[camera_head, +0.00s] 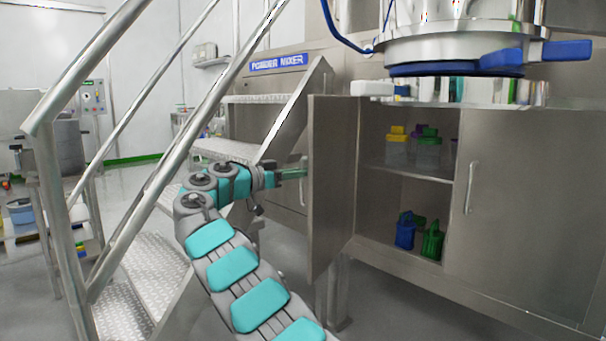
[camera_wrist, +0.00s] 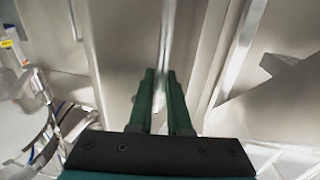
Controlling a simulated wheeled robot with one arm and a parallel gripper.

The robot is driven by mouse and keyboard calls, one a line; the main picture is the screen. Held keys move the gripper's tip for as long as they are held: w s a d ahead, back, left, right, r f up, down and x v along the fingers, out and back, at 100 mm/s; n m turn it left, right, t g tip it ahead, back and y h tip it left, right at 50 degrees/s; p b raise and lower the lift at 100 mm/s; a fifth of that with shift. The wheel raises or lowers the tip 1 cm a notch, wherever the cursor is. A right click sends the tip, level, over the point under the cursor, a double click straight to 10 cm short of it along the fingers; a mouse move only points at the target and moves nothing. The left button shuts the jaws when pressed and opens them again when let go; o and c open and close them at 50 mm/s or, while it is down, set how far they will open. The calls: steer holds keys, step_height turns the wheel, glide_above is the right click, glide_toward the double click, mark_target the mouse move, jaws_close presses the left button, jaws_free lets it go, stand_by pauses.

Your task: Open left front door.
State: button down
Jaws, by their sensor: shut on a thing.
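The left front door (camera_head: 333,185) of the steel cabinet stands swung well out, its inner face turned to the head camera. The cabinet's left compartment shows open behind it. My gripper (camera_head: 300,172) is on the door's outer side, left of its free edge. In the wrist view, the green fingers of my gripper (camera_wrist: 164,98) are closed around a thin vertical metal bar, the door handle (camera_wrist: 164,50). The door's edge hides part of the fingertips in the head view.
The right door (camera_head: 520,190) is shut, with its own handle (camera_head: 471,187). Metal stairs with a railing (camera_head: 160,180) rise close on the left. A blue-rimmed vessel (camera_head: 455,52) hangs above the cabinet.

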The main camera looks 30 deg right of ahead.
steer(key=shift+d+r, duration=0.1)
steer(key=c, duration=0.9)
jaws_free()
steer(key=shift+o, duration=0.2)
steer(key=a+p, duration=0.1)
steer(key=a, duration=0.6)
steer(key=shift+s+a, duration=0.3)
steer(key=shift+a, duration=0.05)
